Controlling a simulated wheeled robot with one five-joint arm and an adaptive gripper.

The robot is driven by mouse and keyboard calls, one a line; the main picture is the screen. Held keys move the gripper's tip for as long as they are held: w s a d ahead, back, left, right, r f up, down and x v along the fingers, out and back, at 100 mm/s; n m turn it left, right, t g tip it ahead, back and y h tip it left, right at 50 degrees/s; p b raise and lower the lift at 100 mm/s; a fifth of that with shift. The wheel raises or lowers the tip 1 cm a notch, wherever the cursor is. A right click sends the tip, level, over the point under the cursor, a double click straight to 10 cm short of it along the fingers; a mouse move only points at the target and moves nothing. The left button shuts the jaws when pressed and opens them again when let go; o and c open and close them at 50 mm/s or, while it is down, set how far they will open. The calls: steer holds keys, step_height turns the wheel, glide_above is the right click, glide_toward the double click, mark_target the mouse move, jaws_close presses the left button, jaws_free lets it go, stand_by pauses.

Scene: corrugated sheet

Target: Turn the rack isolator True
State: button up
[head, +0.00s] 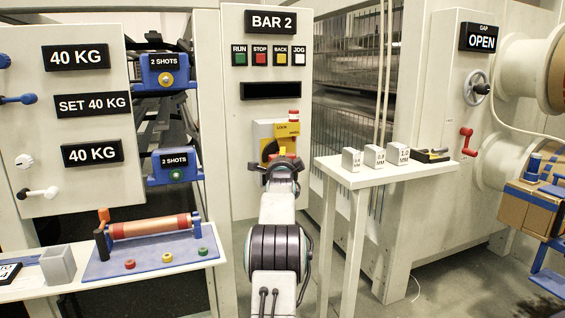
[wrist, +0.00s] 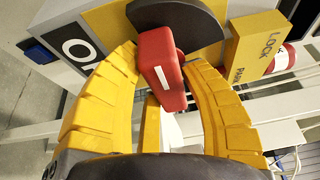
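The rack isolator is a yellow panel (head: 285,131) low on the BAR 2 column, partly hidden behind my gripper. Its red handle (wrist: 162,68) shows in the wrist view in front of a black rounded plate (wrist: 190,22). The handle stands tilted, with a white line along it. My gripper (wrist: 160,55) has its two yellow fingers on either side of the handle, tips close to it. I cannot tell whether they press on it. In the head view, my gripper (head: 284,160) is at the isolator.
A yellow LOCK block (wrist: 254,48) sits right of the handle in the wrist view. A white side table (head: 385,172) with several weights stands right of my arm. A bench with a blue tray (head: 150,262) is at left.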

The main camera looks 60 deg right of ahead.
steer(key=c, duration=0.6)
steer(key=m+p, duration=0.1)
steer(key=p, duration=0.2)
steer(key=shift+r+m+y, duration=0.3)
steer(key=shift+r, duration=0.05)
steer(key=shift+c, duration=0.2)
steer(key=shift+w+a+m+g+y+p, duration=0.1)
steer(key=shift+m+g+y+p, duration=0.25)
steer(key=shift+m+p, duration=0.5)
steer(key=shift+w+a+f+m+p, duration=0.1)
steer(key=shift+f+m+p, duration=0.15)
steer(key=shift+m, duration=0.2)
steer(key=o, duration=0.9)
steer(key=shift+w, duration=0.1)
steer(key=o, duration=0.3)
steer(key=v, duration=1.2)
